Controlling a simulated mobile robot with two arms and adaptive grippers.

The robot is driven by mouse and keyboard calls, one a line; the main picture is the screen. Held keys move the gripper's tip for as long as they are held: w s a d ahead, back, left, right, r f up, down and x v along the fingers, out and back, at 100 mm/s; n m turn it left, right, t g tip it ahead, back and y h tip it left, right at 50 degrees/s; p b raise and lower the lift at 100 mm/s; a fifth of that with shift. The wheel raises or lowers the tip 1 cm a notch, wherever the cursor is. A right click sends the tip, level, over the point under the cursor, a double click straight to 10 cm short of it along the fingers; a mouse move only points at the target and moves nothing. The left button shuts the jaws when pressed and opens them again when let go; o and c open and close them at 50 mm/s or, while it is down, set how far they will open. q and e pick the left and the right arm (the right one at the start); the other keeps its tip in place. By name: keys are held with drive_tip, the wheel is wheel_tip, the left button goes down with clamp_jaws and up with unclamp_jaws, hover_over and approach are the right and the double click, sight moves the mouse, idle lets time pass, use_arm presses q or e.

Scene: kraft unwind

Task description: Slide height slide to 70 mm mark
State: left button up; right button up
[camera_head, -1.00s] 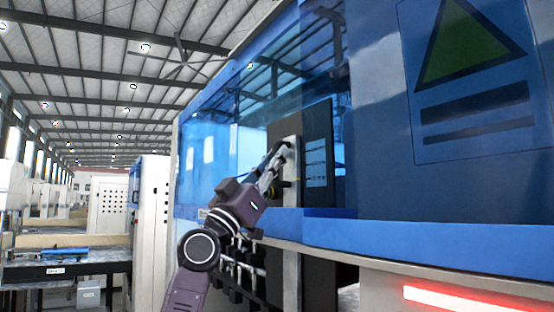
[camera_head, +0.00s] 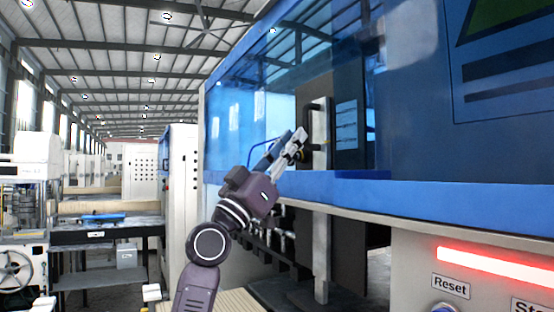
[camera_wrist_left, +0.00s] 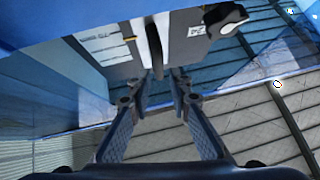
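A pale grey vertical plate (camera_head: 321,130) with a black handle (camera_head: 312,106) on its left stands inside the blue machine's opening, in front of a dark panel; I take it for the height slide. My left gripper (camera_head: 298,140) points up and right, just left of the plate in the head view. In the left wrist view my left gripper (camera_wrist_left: 161,76) has its fingers apart, and a dark bar (camera_wrist_left: 153,48) shows beyond and between the tips. Contact is not clear. A pale plate (camera_wrist_left: 184,40) with a label lies behind. No millimetre scale is readable. My right gripper is not in view.
The blue machine's sill (camera_head: 350,184) runs below the opening. A red light strip (camera_head: 495,266) and a Reset label (camera_head: 450,287) are at lower right. A work table (camera_head: 105,231) stands at the left.

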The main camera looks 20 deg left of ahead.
use_arm(q)
drive_tip(key=v, duration=0.6)
drive_tip(key=shift+w, duration=0.1)
idle(0.3)
